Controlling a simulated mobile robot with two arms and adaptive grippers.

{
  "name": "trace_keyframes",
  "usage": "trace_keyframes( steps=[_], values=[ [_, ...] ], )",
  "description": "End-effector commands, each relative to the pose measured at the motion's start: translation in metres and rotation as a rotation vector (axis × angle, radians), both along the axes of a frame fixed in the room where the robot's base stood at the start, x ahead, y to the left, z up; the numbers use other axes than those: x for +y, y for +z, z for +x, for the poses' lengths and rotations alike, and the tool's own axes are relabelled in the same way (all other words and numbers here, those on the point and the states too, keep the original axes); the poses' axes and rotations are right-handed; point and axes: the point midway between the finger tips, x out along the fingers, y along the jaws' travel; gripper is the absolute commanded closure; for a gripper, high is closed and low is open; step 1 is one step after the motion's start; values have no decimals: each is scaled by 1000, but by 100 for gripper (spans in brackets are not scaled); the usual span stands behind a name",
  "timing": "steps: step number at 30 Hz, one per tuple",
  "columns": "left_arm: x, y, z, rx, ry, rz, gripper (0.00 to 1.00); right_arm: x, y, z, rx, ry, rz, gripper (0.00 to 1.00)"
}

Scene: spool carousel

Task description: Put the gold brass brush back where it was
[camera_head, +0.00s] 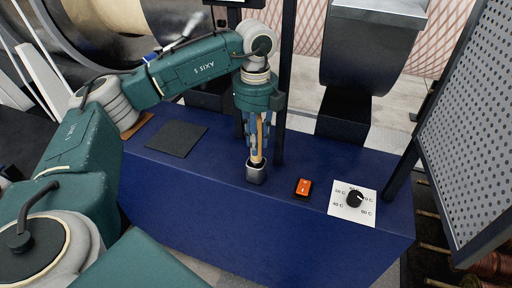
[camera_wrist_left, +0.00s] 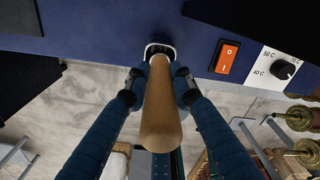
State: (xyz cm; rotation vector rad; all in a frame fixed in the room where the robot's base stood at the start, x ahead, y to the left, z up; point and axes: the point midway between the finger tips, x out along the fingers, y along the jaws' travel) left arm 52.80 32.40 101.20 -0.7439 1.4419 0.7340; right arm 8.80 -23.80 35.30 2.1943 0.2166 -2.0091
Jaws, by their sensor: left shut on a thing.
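My left gripper (camera_head: 258,133) points down over the blue bench and is shut on the brush, one finger on either side of its handle. The brush's tan handle (camera_head: 259,137) stands roughly upright between the fingers. It also shows in the left wrist view (camera_wrist_left: 161,112), where its rounded end faces the camera. A small grey metal cup (camera_head: 256,174) is directly below, at the bench's front edge. The lower end of the brush is at the cup's mouth; how deep it sits, and its bristles, I cannot tell. My right gripper is not in view.
The blue bench (camera_head: 225,190) carries a dark square pad (camera_head: 177,139) at left. An orange switch (camera_head: 303,188) and a temperature dial (camera_head: 354,198) lie right of the cup. A dark post stands behind the gripper, and a perforated panel (camera_head: 475,120) rises at far right.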

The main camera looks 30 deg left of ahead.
Motion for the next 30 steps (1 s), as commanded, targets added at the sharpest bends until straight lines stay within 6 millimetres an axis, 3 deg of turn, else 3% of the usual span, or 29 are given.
trace_keyframes(
  steps=[6,17,18,21,30],
  values=[
    [1,-28,-1,2,0,1,100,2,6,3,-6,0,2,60],
    [0,-33,0,1,0,1,100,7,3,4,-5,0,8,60],
    [0,-34,0,1,0,1,75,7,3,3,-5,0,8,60],
    [0,-33,0,1,0,1,58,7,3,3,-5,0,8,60],
    [0,-30,0,1,0,1,58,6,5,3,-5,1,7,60]
  ],
)
